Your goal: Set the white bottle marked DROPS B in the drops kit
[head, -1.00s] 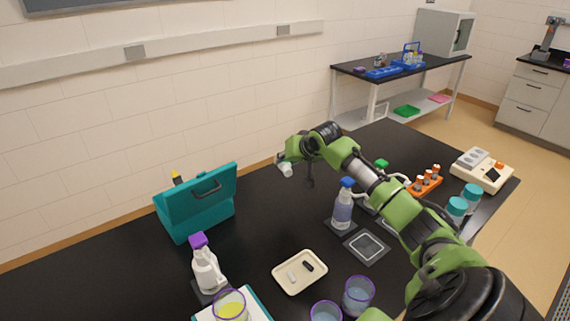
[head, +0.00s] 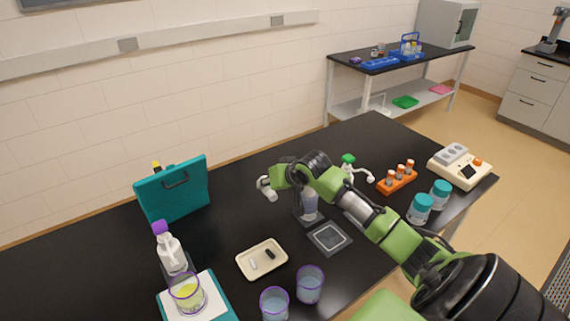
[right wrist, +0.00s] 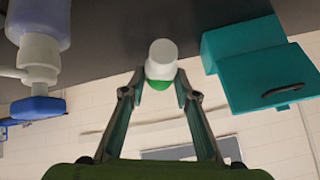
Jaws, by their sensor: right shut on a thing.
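A small white bottle (right wrist: 161,52) with a green cap is held between the fingertips of my right gripper (right wrist: 158,88) in the right wrist view. In the head view the bottle (head: 270,194) shows small at the end of my right gripper (head: 265,184), over the black bench. No lettering on it can be read. A teal case (head: 176,203), which looks like the drops kit, stands to the left with its handled lid raised; its inside is hidden from here. The case (right wrist: 245,70) is right of the bottle in the right wrist view. My left gripper is not in view.
A cream tray (head: 244,267) with two small items, a spray bottle (head: 310,206) and a purple-capped bottle (head: 168,250) stand nearby. Purple-rimmed beakers (head: 309,285) are at the front. The bench between the case and the held bottle looks clear.

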